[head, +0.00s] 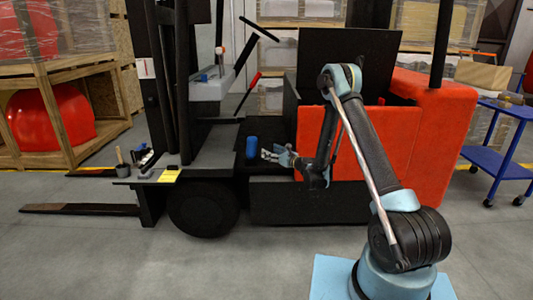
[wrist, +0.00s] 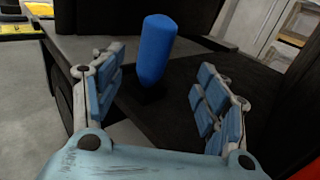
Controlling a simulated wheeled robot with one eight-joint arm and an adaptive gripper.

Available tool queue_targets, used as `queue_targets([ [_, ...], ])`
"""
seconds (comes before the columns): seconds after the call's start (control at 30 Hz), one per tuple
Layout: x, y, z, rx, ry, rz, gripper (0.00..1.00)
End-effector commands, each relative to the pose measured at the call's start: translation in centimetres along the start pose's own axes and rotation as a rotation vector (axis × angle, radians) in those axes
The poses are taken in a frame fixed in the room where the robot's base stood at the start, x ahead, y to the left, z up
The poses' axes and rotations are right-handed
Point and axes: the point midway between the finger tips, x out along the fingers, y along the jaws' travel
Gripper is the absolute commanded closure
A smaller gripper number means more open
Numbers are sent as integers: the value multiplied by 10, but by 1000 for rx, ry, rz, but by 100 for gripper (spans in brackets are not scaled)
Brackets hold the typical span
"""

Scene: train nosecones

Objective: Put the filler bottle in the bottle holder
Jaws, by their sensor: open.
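A blue cylinder with a rounded top, which looks like the filler bottle (head: 252,147), stands upright on the forklift's dark step. In the wrist view the blue bottle (wrist: 157,45) is ahead of my gripper (wrist: 160,72), between the lines of its two fingers. A small black base shows at its foot. My gripper (head: 268,154) is open and empty, just right of the bottle in the head view. I see no clear contact between finger and bottle. I cannot make out which thing is the bottle holder.
The forklift's orange body (head: 432,125) and black panels stand close behind and right of my arm. A red lever (head: 254,81) rises above the step. A blue cart (head: 497,150) stands right.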

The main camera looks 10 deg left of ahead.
Motion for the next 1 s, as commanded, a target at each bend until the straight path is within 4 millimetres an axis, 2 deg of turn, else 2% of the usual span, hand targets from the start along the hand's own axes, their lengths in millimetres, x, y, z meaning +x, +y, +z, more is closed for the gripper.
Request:
queue_targets([
  [0.33,-11,-3,0,-1,0,1,33],
  [0.47,-14,-4,9,-32,10,4,33],
  [0.77,-43,-9,70,-301,103,45,33],
  [1.0,-82,-6,115,-545,197,99,33],
])
